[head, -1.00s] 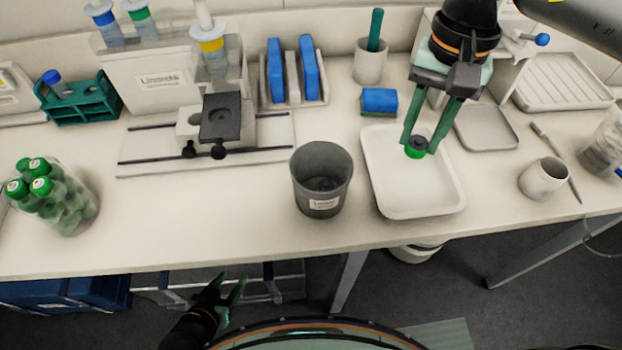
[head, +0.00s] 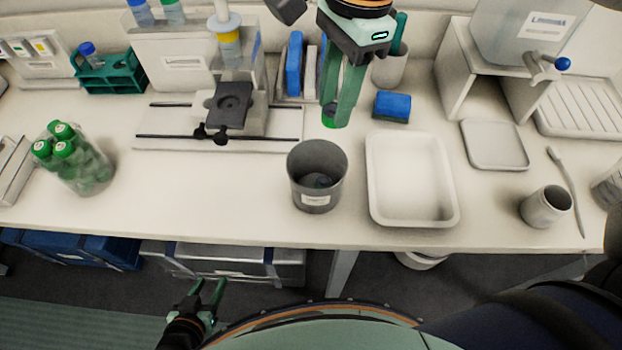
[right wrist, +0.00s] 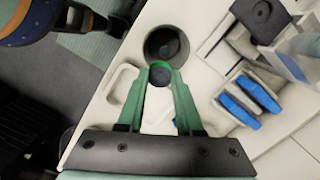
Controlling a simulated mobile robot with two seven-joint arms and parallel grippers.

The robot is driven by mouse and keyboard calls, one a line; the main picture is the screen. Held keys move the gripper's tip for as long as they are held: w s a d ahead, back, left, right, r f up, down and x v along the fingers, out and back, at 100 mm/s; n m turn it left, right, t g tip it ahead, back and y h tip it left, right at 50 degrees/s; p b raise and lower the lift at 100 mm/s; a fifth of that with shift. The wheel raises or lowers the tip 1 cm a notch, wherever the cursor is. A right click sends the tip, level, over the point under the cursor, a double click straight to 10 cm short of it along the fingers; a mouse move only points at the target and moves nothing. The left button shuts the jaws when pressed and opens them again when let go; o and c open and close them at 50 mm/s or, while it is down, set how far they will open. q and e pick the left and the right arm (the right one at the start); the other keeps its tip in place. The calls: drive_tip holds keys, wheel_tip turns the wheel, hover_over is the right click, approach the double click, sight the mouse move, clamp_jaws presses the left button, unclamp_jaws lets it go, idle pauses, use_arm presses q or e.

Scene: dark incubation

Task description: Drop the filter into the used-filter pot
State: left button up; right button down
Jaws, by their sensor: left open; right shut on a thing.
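The filter (head: 330,121), small and dark with a green edge, is between the fingertips of my right gripper (head: 337,112), which is shut on it. It also shows in the right wrist view (right wrist: 160,76). The used-filter pot (head: 316,192) is a dark grey, open-topped tub with a white label, standing upright on the bench. Something dark lies at its bottom. The filter appears above and just behind the pot's rim in the head view; in the right wrist view it overlaps the near rim of the pot (right wrist: 152,45). My left gripper (head: 208,290) is open and empty, in front of the bench.
A white tray (head: 413,219) is empty, right of the pot. A blue sponge (head: 392,106) lies behind it. A microscope-like stand (head: 230,108) is at back left, and a jar of green-capped tubes (head: 80,165) at far left. The bench left of the pot is clear.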

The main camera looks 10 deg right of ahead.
sight(332, 129)
drive_tip(key=shift+a+f, duration=0.1)
drive_tip(key=shift+f, duration=0.1)
wheel_tip(332, 129, down, 6)
drive_tip(key=b, duration=0.3)
drive_tip(key=shift+r+b, duration=0.2)
drive_tip(key=shift+b, duration=0.15)
drive_tip(key=shift+c, duration=2.2)
unclamp_jaws()
drive_tip(key=r, duration=0.4)
drive_tip(key=d+r, duration=0.1)
drive_tip(key=r, duration=0.7)
drive_tip(key=shift+w+d+r, duration=0.15)
drive_tip(key=shift+d+r, duration=0.1)
